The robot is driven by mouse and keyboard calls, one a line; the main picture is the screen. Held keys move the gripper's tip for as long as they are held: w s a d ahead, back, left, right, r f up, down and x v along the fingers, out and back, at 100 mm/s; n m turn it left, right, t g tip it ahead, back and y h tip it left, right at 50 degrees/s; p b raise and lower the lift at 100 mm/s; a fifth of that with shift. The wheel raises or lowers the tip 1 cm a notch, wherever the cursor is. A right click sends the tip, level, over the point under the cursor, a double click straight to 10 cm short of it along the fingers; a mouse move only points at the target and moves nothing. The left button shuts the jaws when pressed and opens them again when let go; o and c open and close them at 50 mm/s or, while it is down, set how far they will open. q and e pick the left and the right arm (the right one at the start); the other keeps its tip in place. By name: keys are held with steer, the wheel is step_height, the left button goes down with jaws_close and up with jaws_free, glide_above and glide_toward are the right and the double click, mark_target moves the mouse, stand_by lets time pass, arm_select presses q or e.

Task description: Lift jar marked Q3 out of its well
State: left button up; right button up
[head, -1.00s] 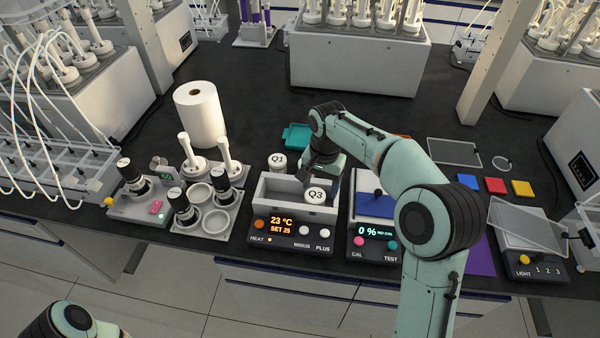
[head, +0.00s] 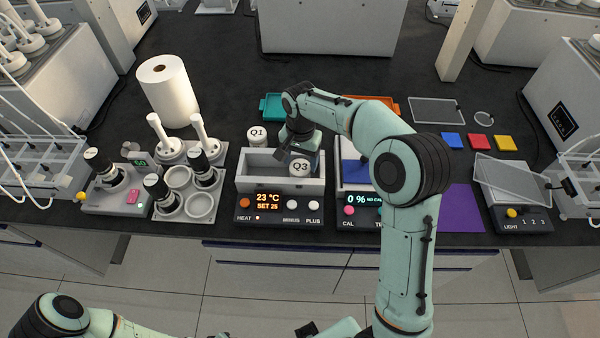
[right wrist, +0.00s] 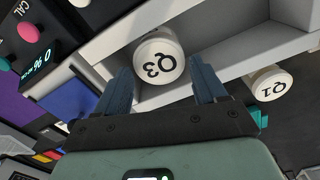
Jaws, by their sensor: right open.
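The jar marked Q3 (head: 300,167) has a white lid with black letters. It stands upright in the right part of the grey heating bath's well (head: 243,171). In the right wrist view, jar Q3 (right wrist: 158,58) shows between the two blue fingers of my right gripper (right wrist: 160,80), which are apart. In the head view my right gripper (head: 288,152) is just above and behind the jar, partly hidden by its own wrist. The jar's lower part is hidden by the well's front wall.
Jar Q1 (head: 257,137) stands behind the bath's left part; it also shows in the right wrist view (right wrist: 268,84). A grey holder (head: 233,180) with bottles is left, a scale (head: 350,211) right. A paper roll (head: 168,90) stands behind.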

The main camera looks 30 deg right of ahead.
mark_target(300, 166)
step_height(300, 166, down, 4)
steer(key=shift+s+r, duration=0.1)
steer(key=shift+r, duration=0.1)
steer(key=shift+a, duration=0.1)
steer(key=c, duration=0.8)
steer(key=shift+r, duration=0.1)
